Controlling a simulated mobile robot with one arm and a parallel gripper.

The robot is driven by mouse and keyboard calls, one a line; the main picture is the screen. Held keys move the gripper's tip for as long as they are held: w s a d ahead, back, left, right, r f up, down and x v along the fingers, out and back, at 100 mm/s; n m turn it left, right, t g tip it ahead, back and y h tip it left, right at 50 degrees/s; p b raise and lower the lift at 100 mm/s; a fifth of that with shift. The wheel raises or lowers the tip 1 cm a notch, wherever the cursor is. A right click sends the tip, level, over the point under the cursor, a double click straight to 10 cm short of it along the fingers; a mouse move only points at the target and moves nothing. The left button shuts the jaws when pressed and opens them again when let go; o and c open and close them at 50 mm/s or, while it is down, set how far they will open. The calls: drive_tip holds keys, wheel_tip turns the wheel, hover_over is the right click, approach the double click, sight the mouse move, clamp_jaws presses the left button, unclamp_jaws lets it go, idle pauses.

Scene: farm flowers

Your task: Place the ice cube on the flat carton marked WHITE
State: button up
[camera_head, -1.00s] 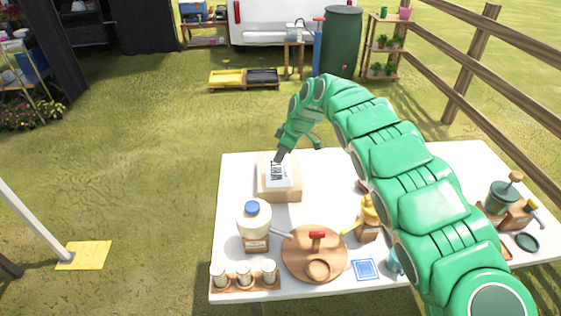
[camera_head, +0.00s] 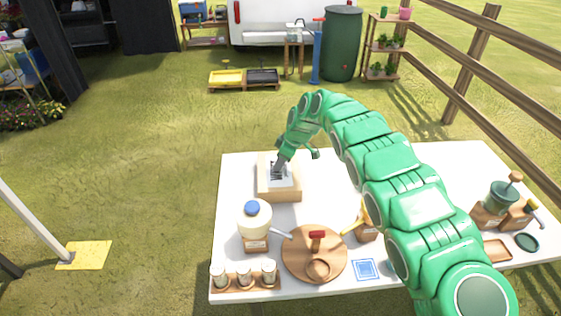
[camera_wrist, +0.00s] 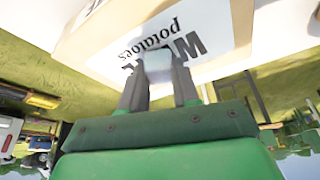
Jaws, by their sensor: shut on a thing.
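My gripper (camera_head: 279,167) points down over a tan carton (camera_head: 280,196) at the table's far left. In the wrist view my gripper (camera_wrist: 159,84) is shut on the ice cube (camera_wrist: 158,66), a small pale grey-blue block at the fingertips. The carton (camera_wrist: 242,22) lies right beyond it, with a white label (camera_wrist: 213,48). The label reads "potatoes" beside a larger word, upside down and partly covered by the cube, so I cannot read it whole. I cannot tell whether the cube touches the carton. In the head view the cube is too small to make out.
The white table (camera_head: 231,186) also holds a jar with a blue lid (camera_head: 254,218), a round wooden board (camera_head: 299,262), a rack of small jars (camera_head: 244,280) and a blue-patterned square (camera_head: 365,269). A green mortar (camera_head: 502,197) stands at the right.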

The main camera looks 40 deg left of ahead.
drive_tip(key=shift+f, duration=0.1)
drive_tip(key=o, duration=1)
drive_tip(key=v, duration=1.2)
